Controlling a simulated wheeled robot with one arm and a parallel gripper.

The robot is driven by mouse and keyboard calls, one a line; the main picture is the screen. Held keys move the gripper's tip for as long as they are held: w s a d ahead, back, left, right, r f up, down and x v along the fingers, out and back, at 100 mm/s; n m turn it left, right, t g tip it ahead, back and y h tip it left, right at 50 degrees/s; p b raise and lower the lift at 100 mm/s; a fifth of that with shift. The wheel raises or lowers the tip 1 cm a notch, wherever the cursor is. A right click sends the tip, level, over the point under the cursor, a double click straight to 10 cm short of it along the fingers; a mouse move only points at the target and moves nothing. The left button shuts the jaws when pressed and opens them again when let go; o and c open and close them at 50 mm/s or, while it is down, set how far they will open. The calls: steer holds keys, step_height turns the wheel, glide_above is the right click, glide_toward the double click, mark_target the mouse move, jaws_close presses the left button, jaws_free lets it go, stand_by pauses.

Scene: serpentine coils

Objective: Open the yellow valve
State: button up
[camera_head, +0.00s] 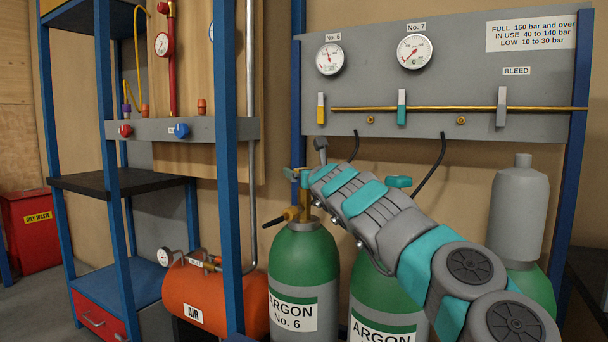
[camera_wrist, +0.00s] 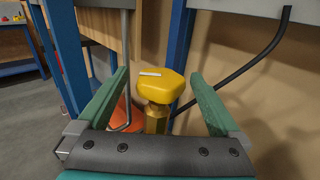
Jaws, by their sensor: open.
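The yellow valve knob (camera_wrist: 160,90) is a rounded cap with a white mark on top, above a brass stem (camera_wrist: 157,122). In the wrist view it lies between the fingers of my gripper (camera_wrist: 158,74), with gaps on both sides. The fingers are open and hold nothing. In the head view my gripper (camera_head: 305,174) is over the top of the green cylinder labelled ARGON No. 6 (camera_head: 301,262). The knob is hidden there behind the gripper; brass fittings (camera_head: 304,207) show below. A separate yellow-tipped lever (camera_head: 321,110) is on the wall panel under gauge No. 6.
A blue post (camera_head: 229,170) stands left of the cylinder. A second ARGON cylinder (camera_head: 378,293) with a teal knob (camera_head: 398,182) is beside it, under my arm. A black hose (camera_wrist: 245,80) hangs on the right. The orange AIR tank (camera_head: 205,296) sits low left.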

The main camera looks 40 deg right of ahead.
steer(key=b+v, duration=0.1)
steer(key=v, duration=0.5)
steer(key=shift+b, duration=0.3)
